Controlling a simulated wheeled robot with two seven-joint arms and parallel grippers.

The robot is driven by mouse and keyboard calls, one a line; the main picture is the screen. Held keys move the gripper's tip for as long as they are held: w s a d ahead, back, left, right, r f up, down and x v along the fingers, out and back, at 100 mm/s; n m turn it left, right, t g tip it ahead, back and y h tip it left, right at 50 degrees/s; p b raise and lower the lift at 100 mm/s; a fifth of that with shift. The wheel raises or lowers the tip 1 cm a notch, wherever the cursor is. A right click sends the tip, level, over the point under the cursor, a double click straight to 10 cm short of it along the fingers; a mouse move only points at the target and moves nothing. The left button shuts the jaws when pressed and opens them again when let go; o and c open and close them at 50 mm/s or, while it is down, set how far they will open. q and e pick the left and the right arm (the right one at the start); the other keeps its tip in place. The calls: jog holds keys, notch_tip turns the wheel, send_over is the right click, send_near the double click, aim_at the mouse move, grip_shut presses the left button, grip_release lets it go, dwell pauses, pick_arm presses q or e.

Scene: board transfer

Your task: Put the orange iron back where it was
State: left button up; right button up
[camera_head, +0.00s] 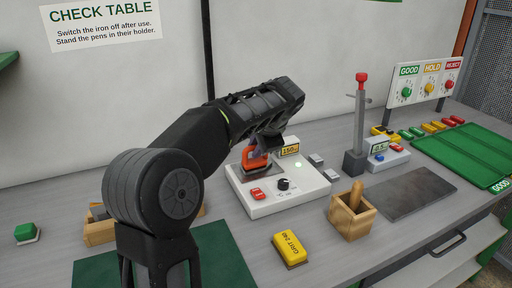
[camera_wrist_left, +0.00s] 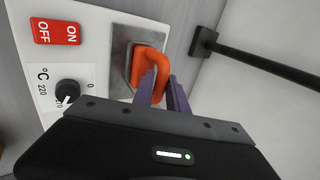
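The orange iron (camera_head: 254,160) is on the metal plate (camera_head: 270,174) of a white station (camera_head: 300,195). In the left wrist view its orange loop handle (camera_wrist_left: 152,58) stands over the metal plate (camera_wrist_left: 121,48). My left gripper (camera_head: 268,147) reaches down to the iron from above. In the left wrist view the purple fingers of the gripper (camera_wrist_left: 162,82) are on both sides of the handle with little visible gap, and look shut on it. The underside of the iron is hidden. My right gripper is not in view.
A post with a red top (camera_head: 360,110), a wooden holder (camera_head: 352,218), a yellow GRIT block (camera_head: 290,248) and a dark slab (camera_head: 415,192) stand nearby.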

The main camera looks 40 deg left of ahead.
pick_arm(q)
jog(key=o, duration=0.4)
jog(key=shift+c, duration=0.2)
jog(key=shift+r, duration=0.15)
jog(key=p+v, duration=0.2)
jog(key=v, duration=1)
jog(key=shift+a, duration=0.1)
